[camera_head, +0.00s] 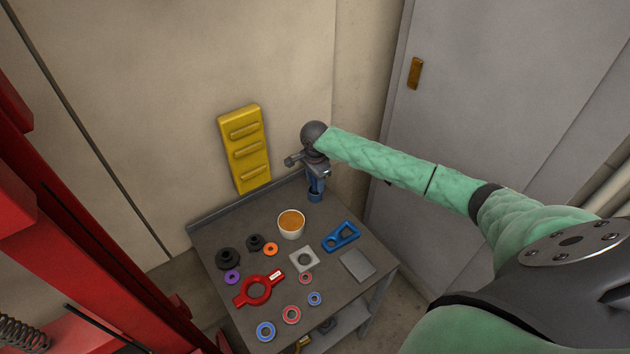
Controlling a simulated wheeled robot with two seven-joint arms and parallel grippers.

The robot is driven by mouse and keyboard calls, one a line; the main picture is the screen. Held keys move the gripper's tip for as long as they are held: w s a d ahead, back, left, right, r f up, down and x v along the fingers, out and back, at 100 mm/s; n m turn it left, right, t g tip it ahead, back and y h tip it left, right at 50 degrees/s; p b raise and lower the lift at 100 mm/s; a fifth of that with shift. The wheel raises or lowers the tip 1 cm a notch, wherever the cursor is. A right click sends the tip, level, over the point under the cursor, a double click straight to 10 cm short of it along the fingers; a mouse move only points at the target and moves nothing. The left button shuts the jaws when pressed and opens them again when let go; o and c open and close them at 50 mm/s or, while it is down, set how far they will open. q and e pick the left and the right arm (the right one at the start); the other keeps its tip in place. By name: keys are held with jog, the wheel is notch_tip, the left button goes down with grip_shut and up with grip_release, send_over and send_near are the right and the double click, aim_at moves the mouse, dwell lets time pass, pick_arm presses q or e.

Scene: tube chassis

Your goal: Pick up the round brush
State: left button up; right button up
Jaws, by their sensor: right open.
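My right gripper (307,164) is open at the back right corner of the grey table (213,231), its arm coming in from the right. Directly below it, a blue upright object (316,190) stands at the table's back edge; its top is partly hidden by the gripper. This may be the round brush, but its bristles do not show clearly. I cannot tell whether the gripper touches it. My left gripper is not in view.
On the table are a white cup with orange contents (291,224), a blue bracket (341,237), a red ring part (258,290), a grey plate (357,265) and several small rings. A yellow panel (245,150) stands behind. A red frame (75,190) is at left.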

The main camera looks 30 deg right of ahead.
jog(key=shift+f, duration=0.3)
jog(key=shift+c, duration=0.5)
grip_shut()
